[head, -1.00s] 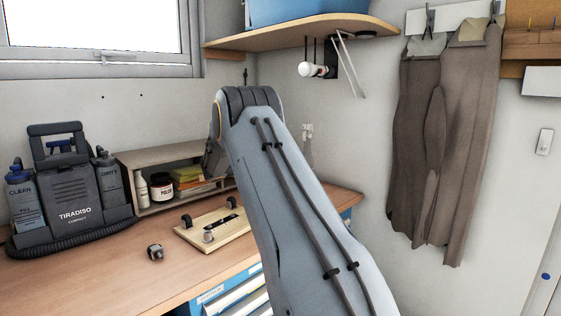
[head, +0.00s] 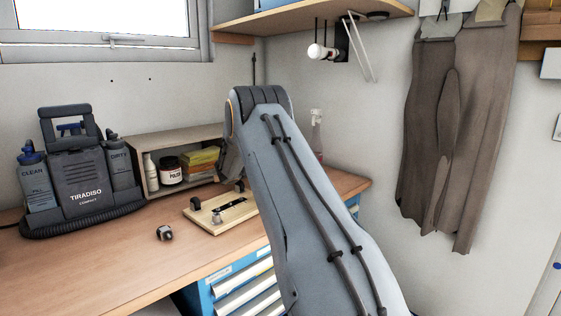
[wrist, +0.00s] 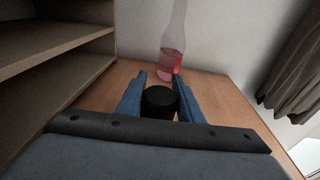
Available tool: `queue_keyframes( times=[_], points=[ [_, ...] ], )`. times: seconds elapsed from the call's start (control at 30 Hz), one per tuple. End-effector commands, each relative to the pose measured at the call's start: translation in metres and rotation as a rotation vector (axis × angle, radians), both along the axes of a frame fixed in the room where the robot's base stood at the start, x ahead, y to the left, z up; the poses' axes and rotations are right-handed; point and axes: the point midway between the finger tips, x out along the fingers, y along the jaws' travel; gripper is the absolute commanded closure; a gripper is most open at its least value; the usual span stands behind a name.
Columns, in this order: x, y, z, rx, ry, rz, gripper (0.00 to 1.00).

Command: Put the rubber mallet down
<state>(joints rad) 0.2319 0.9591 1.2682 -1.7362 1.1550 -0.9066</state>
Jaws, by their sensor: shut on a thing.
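In the wrist view my gripper (wrist: 159,80) has its two blue fingers pointing forward over the wooden bench. The black rubber mallet (wrist: 159,102) sits between them, showing as a short dark cylinder; the rest of it is hidden. My gripper is shut on it. Whether the mallet touches the bench top (wrist: 215,100) I cannot tell. In the head view my grey arm hides both gripper and mallet; the bench (head: 110,262) runs along the wall there.
A clear bottle with pink liquid (wrist: 172,50) stands just beyond my fingertips; it shows in the head view (head: 317,135). An open wooden shelf box (wrist: 60,50) is close on the left. A board (head: 222,213) and small metal part (head: 164,233) lie on the bench. Dark trousers (head: 455,120) hang right.

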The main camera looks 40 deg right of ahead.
Motion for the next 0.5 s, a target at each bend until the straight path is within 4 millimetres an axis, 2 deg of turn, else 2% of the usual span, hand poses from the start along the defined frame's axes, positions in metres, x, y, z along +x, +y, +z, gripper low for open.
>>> queue_keyframes(
  times=[0.5],
  points=[
    [0.0004, 0.0004, -0.0024, -0.001, 0.0, 0.001, 1.0]
  ],
)
